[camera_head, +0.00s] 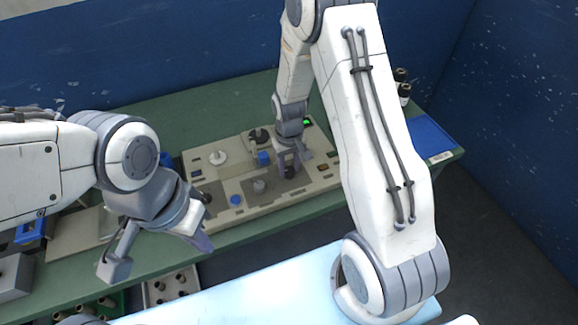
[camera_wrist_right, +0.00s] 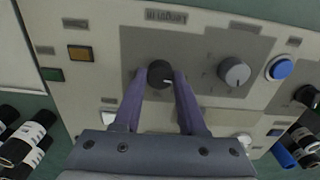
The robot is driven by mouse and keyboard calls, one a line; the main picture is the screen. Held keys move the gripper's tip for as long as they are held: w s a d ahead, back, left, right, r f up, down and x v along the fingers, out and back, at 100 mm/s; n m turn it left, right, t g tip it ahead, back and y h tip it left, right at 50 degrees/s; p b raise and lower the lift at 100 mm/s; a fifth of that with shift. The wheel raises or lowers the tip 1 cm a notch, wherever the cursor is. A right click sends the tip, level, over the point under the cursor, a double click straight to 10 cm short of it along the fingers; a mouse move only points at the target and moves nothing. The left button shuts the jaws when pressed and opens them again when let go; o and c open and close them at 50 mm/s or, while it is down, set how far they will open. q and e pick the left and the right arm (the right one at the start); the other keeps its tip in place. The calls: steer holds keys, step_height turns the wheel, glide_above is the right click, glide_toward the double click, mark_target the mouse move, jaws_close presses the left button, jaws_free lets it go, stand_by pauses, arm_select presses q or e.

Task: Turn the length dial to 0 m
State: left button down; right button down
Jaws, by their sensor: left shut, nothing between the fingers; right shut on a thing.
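The control panel (camera_head: 222,190) lies on the green table in the head view. My right gripper (camera_head: 288,168) reaches down to its right part. In the right wrist view, my right gripper (camera_wrist_right: 164,88) is shut on a dark round dial (camera_wrist_right: 160,72), one finger on each side. A white mark shows at the dial's lower right edge. The label above it appears upside down and is too small to read surely. In the head view this dial is hidden by the gripper.
A grey dial (camera_wrist_right: 234,72) with a white mark and a blue button (camera_wrist_right: 281,68) sit beside the held dial in the wrist view. A blue tray (camera_head: 430,138) lies at the table's right end.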

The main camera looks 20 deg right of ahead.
mark_target(289, 170)
steer(key=shift+c, duration=2.3)
jaws_free()
steer(key=shift+r, duration=0.15)
step_height(289, 170, up, 10)
steer(key=shift+r+b, duration=0.15)
steer(key=shift+b, duration=0.3)
